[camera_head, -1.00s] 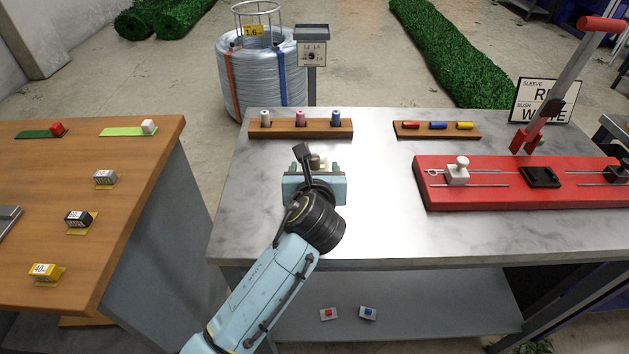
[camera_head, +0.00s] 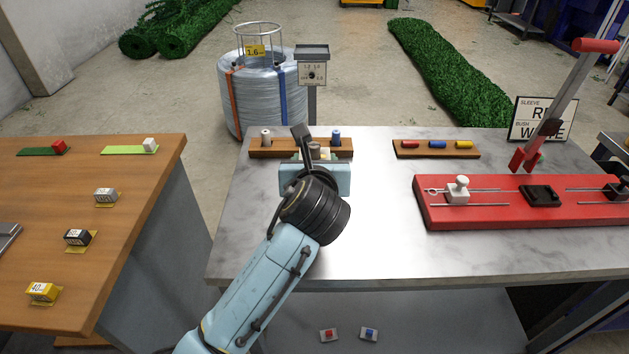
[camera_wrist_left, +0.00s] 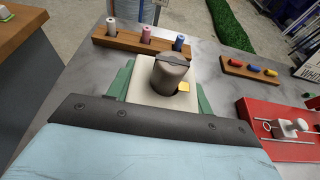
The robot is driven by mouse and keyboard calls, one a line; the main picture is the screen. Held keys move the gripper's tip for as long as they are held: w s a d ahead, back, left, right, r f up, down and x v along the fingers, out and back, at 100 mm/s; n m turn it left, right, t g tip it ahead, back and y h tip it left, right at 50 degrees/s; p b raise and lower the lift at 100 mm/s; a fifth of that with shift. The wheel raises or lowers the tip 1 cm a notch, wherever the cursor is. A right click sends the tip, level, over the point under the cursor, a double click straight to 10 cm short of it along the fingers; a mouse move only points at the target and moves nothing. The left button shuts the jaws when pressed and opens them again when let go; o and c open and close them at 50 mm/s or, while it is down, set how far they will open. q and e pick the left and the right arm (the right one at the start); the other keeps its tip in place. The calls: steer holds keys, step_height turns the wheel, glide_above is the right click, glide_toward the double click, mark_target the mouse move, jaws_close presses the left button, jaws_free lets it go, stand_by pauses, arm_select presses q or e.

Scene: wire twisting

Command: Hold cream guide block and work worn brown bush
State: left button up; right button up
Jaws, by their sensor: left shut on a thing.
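My left gripper (camera_head: 314,160) is over the marble table in front of the wooden bush rack. In the left wrist view its green fingers (camera_wrist_left: 162,88) are shut on both sides of the cream guide block (camera_wrist_left: 138,86). The worn brown bush (camera_wrist_left: 173,74) stands up out of the block, with a small yellow patch beside its base. In the head view the bush (camera_head: 314,151) shows small, and my gripper hides most of the block. The rack (camera_wrist_left: 118,45) carries a white bush (camera_wrist_left: 111,26), a pink bush (camera_wrist_left: 146,35) and a blue bush (camera_wrist_left: 179,42). My right gripper is out of view.
A wooden holder (camera_head: 436,154) carries red, blue and yellow sleeves. A red twisting jig (camera_head: 500,215) with a lever fills the right side. A sign (camera_head: 527,116), partly hidden, stands behind it. The marble table (camera_head: 380,230) is clear in front of the holder.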

arm_select(q)
steer(key=shift+r, duration=0.8)
steer(key=shift+f, duration=4.2)
